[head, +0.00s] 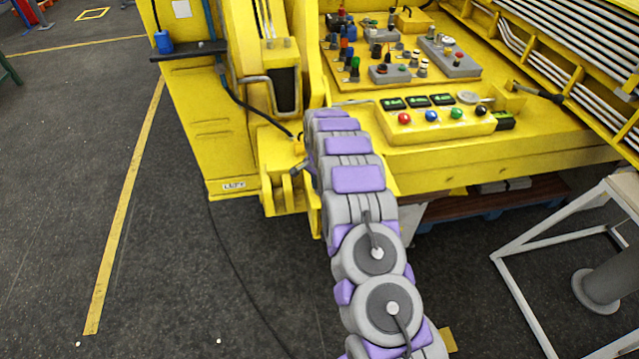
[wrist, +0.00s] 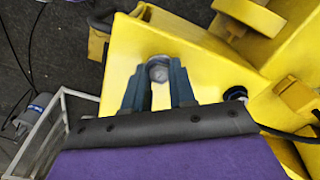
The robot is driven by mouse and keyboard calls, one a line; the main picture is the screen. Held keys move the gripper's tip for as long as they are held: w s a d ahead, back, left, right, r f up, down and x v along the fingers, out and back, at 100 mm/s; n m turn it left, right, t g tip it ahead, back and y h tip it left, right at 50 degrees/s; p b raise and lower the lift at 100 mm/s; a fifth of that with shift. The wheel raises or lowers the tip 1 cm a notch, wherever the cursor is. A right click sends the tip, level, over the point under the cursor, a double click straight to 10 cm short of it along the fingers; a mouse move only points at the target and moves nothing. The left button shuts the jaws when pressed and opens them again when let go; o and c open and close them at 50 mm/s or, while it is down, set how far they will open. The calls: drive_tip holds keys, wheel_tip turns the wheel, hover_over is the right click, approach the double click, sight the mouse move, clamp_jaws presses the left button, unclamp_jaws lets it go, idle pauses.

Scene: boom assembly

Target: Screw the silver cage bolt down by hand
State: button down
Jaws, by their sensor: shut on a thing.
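The silver cage bolt (wrist: 159,73) shows in the wrist view as a round grey head on a yellow plate (wrist: 130,40). My gripper (wrist: 159,80) has its two dark fingers on either side of the bolt head and is shut on it. The bolt's thread and underside are hidden. In the head view my grey and purple arm reaches to the lower left part of the yellow machine (head: 235,130). The bolt and the fingertips are hidden behind the arm there.
A dark bolt or hole (wrist: 235,93) lies right of my gripper. Yellow lugs (wrist: 250,15) rise beyond it. A control panel with coloured buttons (head: 430,116) is right of my arm. A white-framed stand (head: 540,240) stands at the right.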

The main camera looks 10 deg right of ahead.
drive_tip(key=m, duration=0.2)
drive_tip(key=m+p, duration=0.2)
drive_tip(key=m, duration=0.1)
drive_tip(key=shift+w+a+r+m, duration=0.15)
drive_tip(key=shift+w+r+m, duration=0.15)
drive_tip(key=shift+r, duration=0.05)
drive_tip(key=m+p, duration=0.2)
drive_tip(key=m, duration=0.2)
drive_tip(key=shift+w+m, duration=0.15)
drive_tip(key=shift+m, duration=0.25)
drive_tip(key=shift+m+p, duration=0.6)
drive_tip(key=shift+m, duration=0.1)
drive_tip(key=shift+f, duration=0.1)
drive_tip(key=c, duration=1.2)
unclamp_jaws()
drive_tip(key=shift+o, duration=1.4)
drive_tip(key=shift+f, duration=0.15)
